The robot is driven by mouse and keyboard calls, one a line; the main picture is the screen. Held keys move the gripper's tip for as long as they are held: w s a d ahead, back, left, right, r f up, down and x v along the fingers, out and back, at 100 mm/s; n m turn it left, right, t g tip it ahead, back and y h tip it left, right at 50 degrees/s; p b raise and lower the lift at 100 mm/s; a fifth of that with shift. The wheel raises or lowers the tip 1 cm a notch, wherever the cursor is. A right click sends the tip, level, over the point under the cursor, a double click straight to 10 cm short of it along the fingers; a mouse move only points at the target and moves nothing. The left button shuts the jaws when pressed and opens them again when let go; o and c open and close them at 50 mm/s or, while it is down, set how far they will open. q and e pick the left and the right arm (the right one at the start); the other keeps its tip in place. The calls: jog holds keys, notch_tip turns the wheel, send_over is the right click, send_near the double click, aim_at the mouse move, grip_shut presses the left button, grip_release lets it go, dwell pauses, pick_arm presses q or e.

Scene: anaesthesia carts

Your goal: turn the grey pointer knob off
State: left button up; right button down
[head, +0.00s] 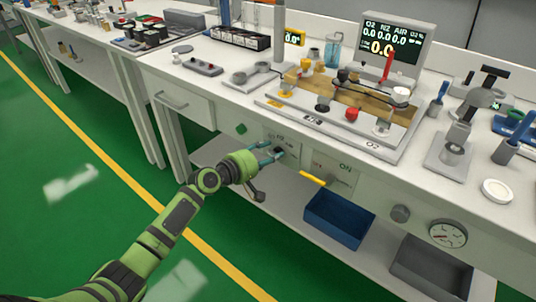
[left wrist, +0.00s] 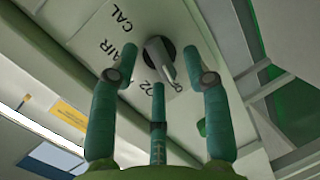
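The grey pointer knob (left wrist: 159,58) sits on a dark round base on a pale panel in the left wrist view. The labels "CAL", "AIR" and "O2" are printed beside it. Its pointer slants to the lower right in that view. In the head view the knob (head: 280,151) is small and partly covered by my fingers. My left gripper (head: 272,152) reaches the front panel with its teal fingers spread. In the left wrist view the fingers stand apart around the knob, and I cannot tell if any touches it. My right gripper is not in view.
A yellow lever (head: 313,179) with an "ON" label is right of the knob. Further right are a round grey knob (head: 400,213) and a gauge (head: 448,233). A blue bin (head: 336,221) and a grey bin (head: 431,268) stand below. The bench top above is crowded.

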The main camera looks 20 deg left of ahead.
pick_arm(q)
jog(key=shift+a, duration=0.1)
jog(key=v, duration=1.2)
jog(key=shift+f, duration=0.1)
